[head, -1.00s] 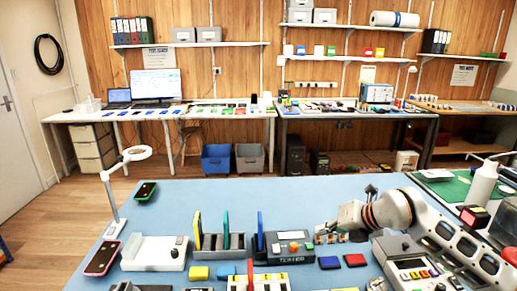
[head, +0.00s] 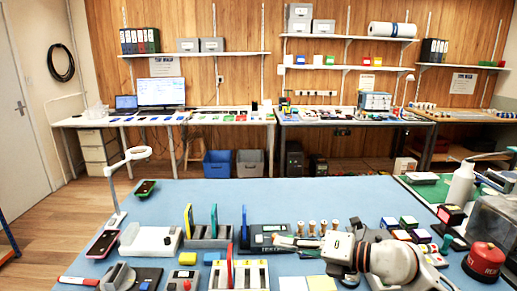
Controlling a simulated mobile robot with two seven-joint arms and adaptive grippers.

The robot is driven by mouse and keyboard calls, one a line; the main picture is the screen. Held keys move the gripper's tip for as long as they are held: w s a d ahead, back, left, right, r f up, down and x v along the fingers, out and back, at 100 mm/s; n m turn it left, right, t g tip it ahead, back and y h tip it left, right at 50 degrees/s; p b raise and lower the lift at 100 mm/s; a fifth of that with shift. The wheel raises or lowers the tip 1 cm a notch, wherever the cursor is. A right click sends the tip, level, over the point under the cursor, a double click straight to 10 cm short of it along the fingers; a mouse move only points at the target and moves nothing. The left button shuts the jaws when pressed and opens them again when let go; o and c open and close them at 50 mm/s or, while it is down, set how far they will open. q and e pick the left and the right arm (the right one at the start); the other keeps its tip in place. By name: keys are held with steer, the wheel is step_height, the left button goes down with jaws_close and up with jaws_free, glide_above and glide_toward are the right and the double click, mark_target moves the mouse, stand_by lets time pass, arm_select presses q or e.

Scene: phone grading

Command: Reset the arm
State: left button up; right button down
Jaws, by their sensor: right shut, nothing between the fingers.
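My right arm comes in from the lower right, and its gripper (head: 285,241) points left over the blue bench (head: 300,192). Its fingers are shut with nothing between them, close to the dark tester box (head: 262,232) and partly in front of it. I cannot tell whether they touch the box. My left gripper is out of view. A phone with a pink edge (head: 103,244) lies at the left of the bench, and another dark phone (head: 146,187) lies farther back.
A rack with upright coloured phones (head: 205,238) stands left of the tester. A ring lamp (head: 137,153) stands at the left edge. Small coloured boxes (head: 408,222), a white bottle (head: 461,183) and a red canister (head: 484,261) are at the right. The back of the bench is clear.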

steer(key=s+r+m+t+y, duration=0.35)
steer(key=r+m+t, duration=0.2)
steer(key=r, duration=0.35)
steer(key=d+m+t+h, duration=0.8)
steer(key=d+m+h, duration=0.2)
steer(key=d+m, duration=0.2)
steer(key=s+d+f+m+g+h, duration=0.4)
steer(key=d+f+m+h, duration=0.15)
steer(key=d+f, duration=0.3)
steer(key=s+d+f+m+g+h, duration=0.3)
steer(key=s+d+f+m+h, duration=0.3)
steer(key=f, duration=0.4)
steer(key=s+d+f+g, duration=0.3)
steer(key=s+f+g, duration=0.5)
steer(key=s+f, duration=0.55)
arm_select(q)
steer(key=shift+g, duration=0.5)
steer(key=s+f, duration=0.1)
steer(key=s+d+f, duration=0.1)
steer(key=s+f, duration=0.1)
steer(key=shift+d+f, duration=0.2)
arm_select(e)
steer(key=w+a+f+m+t+y, duration=0.1)
steer(key=a+f+m+t+y, duration=0.1)
steer(key=a+f+t+y, duration=0.2)
steer(key=a+f+y, duration=0.3)
steer(key=a+f, duration=0.5)
steer(key=a, duration=0.3)
steer(key=shift+w+a+f, duration=0.2)
steer(key=shift+a+f, duration=0.1)
